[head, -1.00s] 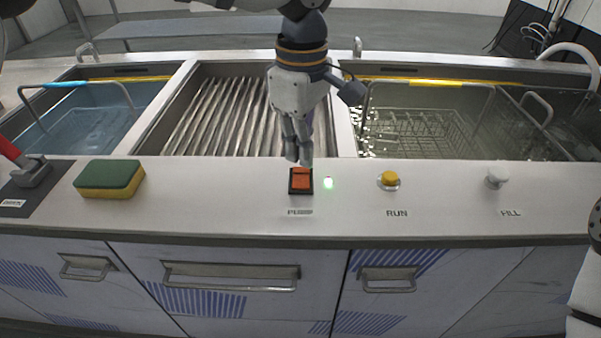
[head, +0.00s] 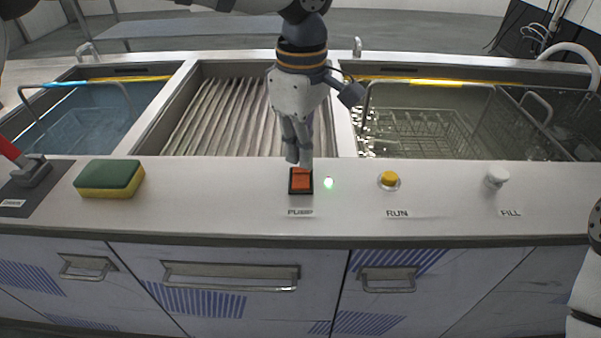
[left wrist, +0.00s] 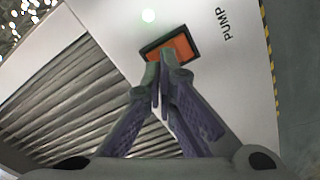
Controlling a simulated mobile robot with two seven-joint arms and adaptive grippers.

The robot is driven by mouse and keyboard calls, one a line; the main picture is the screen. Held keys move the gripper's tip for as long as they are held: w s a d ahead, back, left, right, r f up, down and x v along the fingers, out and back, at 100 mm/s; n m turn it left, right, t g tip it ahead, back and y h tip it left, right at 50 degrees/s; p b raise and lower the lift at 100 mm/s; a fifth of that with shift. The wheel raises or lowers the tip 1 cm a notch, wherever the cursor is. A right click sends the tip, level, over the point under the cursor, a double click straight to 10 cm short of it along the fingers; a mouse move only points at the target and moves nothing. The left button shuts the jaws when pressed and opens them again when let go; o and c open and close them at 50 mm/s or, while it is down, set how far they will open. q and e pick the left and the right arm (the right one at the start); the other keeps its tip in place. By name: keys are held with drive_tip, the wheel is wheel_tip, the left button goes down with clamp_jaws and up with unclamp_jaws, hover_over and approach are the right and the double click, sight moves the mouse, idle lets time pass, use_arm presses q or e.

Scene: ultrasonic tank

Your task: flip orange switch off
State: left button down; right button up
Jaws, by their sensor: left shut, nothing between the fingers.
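The orange rocker switch (head: 301,183) sits in a black frame on the white counter, above the label PUMP. A small green light (head: 328,183) glows just to its right. My left gripper (head: 299,160) points down at the far edge of the switch, its fingers closed together and empty. In the left wrist view the fingertips (left wrist: 160,75) overlap the edge of the orange switch (left wrist: 181,48) and hide part of it. I cannot tell whether they touch it. My right gripper is not in view.
A yellow RUN button (head: 389,179) and a white FILL knob (head: 496,178) stand to the right. A green and yellow sponge (head: 109,179) and a red-handled lever (head: 30,170) are at left. Behind are tanks with a blue-handled basket (head: 64,84) and a wire basket (head: 428,130).

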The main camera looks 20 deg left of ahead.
sight(301, 171)
use_arm(q)
drive_tip(key=shift+f, duration=1.1)
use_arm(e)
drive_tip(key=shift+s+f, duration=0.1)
use_arm(q)
drive_tip(key=shift+r+p, duration=0.75)
drive_tip(key=shift+r, duration=2.85)
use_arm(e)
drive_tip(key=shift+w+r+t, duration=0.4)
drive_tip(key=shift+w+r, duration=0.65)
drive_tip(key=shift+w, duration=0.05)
use_arm(q)
drive_tip(key=shift+f, duration=0.1)
